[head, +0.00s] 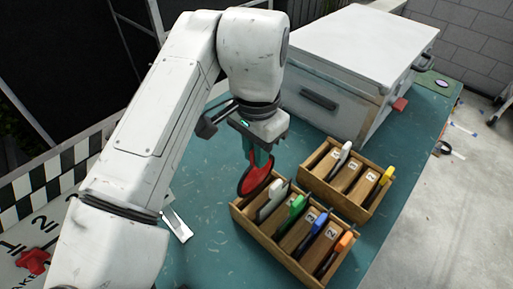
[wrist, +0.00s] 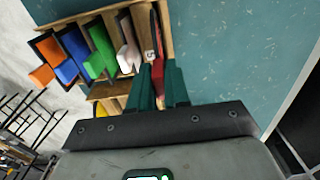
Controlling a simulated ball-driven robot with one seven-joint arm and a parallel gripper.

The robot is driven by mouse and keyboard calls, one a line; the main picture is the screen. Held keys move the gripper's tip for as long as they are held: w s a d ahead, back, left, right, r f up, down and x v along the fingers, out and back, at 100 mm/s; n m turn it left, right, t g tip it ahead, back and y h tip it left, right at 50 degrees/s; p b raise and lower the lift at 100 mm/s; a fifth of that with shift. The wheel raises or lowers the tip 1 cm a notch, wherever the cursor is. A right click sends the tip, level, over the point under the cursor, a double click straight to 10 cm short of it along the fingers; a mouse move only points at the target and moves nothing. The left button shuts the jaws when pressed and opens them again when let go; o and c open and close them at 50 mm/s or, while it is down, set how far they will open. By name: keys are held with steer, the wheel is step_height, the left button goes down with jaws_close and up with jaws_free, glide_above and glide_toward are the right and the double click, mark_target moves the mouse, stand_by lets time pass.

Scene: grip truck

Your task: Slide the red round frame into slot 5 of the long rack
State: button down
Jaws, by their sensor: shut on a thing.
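The red round frame (head: 253,182) is upright in my gripper (head: 258,157) at the left end of the long rack (head: 258,234). My gripper is shut on its upper part. In the wrist view the red frame (wrist: 157,70) shows edge-on between the teal fingers (wrist: 161,88), in line with the rack's end space beside the label 5 (wrist: 150,55). The rack's end wall (wrist: 168,18) is just right of it. How deep the frame sits, or whether it touches the rack, I cannot tell.
The long rack also holds a white (head: 271,199), a green (head: 292,211), a blue (head: 315,226) and an orange frame (head: 343,243). A shorter rack (head: 346,209) stands close behind, with white and yellow frames (head: 386,177). A big white box (head: 350,70) stands behind.

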mark_target(256, 189)
steer(key=shift+f, duration=1.05)
stand_by(0.4)
steer(key=shift+f+b, duration=0.35)
steer(key=shift+f, duration=0.65)
steer(key=shift+f+b, duration=0.35)
steer(key=shift+b, duration=0.05)
steer(key=shift+f+b, duration=0.35)
steer(key=shift+f, duration=0.55)
steer(key=c, duration=1)
jaws_free()
step_height(256, 189, up, 11)
steer(key=shift+f, duration=0.1)
